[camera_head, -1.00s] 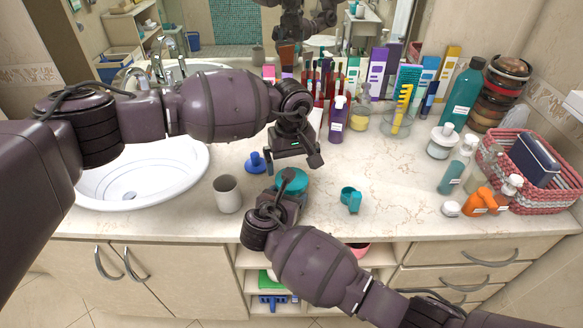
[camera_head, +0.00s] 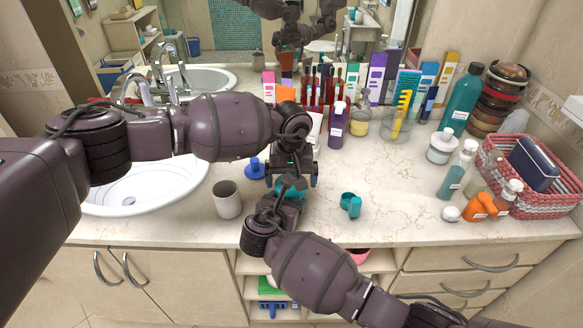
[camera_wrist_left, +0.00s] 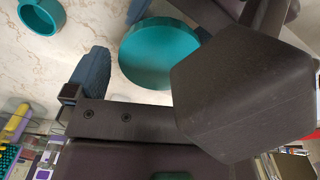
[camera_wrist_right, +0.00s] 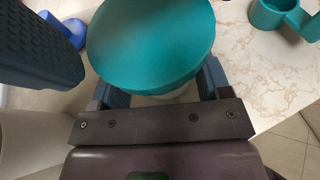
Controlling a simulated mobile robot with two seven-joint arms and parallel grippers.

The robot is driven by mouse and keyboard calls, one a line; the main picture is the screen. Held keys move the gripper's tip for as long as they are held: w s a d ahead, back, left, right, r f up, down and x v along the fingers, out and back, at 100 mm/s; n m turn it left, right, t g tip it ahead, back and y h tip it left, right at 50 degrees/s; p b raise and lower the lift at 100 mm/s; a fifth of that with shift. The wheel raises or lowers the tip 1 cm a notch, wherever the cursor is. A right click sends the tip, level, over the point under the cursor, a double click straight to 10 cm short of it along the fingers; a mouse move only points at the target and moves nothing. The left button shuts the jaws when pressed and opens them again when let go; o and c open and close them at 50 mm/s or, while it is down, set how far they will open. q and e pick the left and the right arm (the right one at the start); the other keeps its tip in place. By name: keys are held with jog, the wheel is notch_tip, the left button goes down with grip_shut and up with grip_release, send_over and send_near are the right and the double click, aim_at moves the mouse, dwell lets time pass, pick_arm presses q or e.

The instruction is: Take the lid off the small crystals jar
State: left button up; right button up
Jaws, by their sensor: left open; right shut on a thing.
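The small crystals jar has a round teal lid (camera_head: 291,190), seated on it; in the head view it is mostly covered by my grippers. The lid shows from above in the left wrist view (camera_wrist_left: 158,52) and right wrist view (camera_wrist_right: 150,40). My right gripper (camera_wrist_right: 158,88) is shut on the jar body (camera_wrist_right: 182,95) under the lid, from the front. My left gripper (camera_head: 291,178) is open just above and behind the lid. One of its fingers (camera_wrist_right: 38,40) shows beside the lid in the right wrist view. I cannot see it touching the lid.
A grey cup (camera_head: 227,199) stands close on the left, and a blue object (camera_head: 254,168) lies behind it. A teal scoop-like cup (camera_head: 351,204) lies to the right. Bottles and boxes crowd the back; a pink basket (camera_head: 535,180) is far right.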

pick_arm(q)
jog(key=shift+f, duration=0.55)
jog(key=c, duration=0.8)
jog(key=shift+o, duration=0.2)
jog(key=shift+d+n, duration=0.1)
jog(key=shift+n, duration=1.6)
jog(key=o, duration=0.8)
jog(key=shift+c, duration=0.2)
